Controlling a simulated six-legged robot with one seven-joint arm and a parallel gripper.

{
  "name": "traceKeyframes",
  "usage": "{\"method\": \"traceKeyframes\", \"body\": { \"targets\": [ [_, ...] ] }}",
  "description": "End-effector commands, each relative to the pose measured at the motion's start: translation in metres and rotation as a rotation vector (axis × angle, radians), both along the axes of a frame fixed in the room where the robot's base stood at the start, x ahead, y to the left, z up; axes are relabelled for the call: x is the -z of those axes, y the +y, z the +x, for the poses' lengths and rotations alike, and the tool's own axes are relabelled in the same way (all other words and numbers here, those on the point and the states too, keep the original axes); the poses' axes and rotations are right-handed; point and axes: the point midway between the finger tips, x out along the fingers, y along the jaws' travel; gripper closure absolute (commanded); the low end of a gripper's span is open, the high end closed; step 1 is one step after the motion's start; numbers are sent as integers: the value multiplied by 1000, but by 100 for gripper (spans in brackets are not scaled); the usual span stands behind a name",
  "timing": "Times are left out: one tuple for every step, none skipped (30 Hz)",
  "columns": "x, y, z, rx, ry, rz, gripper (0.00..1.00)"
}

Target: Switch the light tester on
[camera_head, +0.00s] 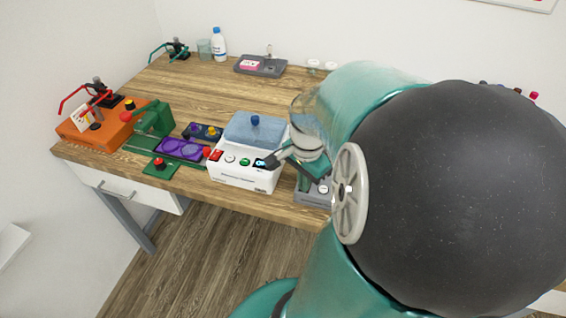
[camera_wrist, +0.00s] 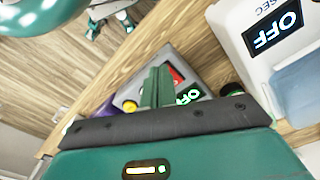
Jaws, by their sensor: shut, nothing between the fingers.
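A grey device (camera_head: 316,196) sits at the table's front edge, partly hidden by my arm; I take it to be the light tester. In the wrist view the grey device (camera_wrist: 196,79) shows a red switch (camera_wrist: 175,76), a yellow knob (camera_wrist: 130,106) and a green-lettered display (camera_wrist: 188,96) reading OFF. My gripper (camera_head: 306,184) is over this device. In the wrist view its green fingers (camera_wrist: 157,72) are together and empty, in front of the device's panel. Whether they touch it cannot be told.
A white box (camera_head: 238,174) with a blue lid stands just left of the grey device; its display (camera_wrist: 277,30) reads OFF in the wrist view. Purple trays (camera_head: 180,149), a green press (camera_head: 152,122) and an orange box (camera_head: 88,133) lie farther left.

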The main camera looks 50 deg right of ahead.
Motion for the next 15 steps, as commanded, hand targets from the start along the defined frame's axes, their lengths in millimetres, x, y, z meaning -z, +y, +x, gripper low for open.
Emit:
{"method": "traceKeyframes", "body": {
  "targets": [
    [1,0,0,0,0,0,100],
    [1,0,0,0,0,0,100],
    [2,0,0,0,0,0,100],
    [2,0,0,0,1,0,100],
    [3,0,0,0,1,1,100],
    [3,0,0,0,1,1,100],
    [4,0,0,0,1,1,100],
    [4,0,0,0,1,1,100],
    [5,0,0,0,1,1,100],
    [5,0,0,0,1,1,100],
    [5,0,0,0,1,1,100],
    [6,0,0,0,1,1,100],
    [6,0,0,0,1,1,100],
    [6,0,0,0,1,1,100],
    [5,0,0,0,0,0,100]
  ]
}}
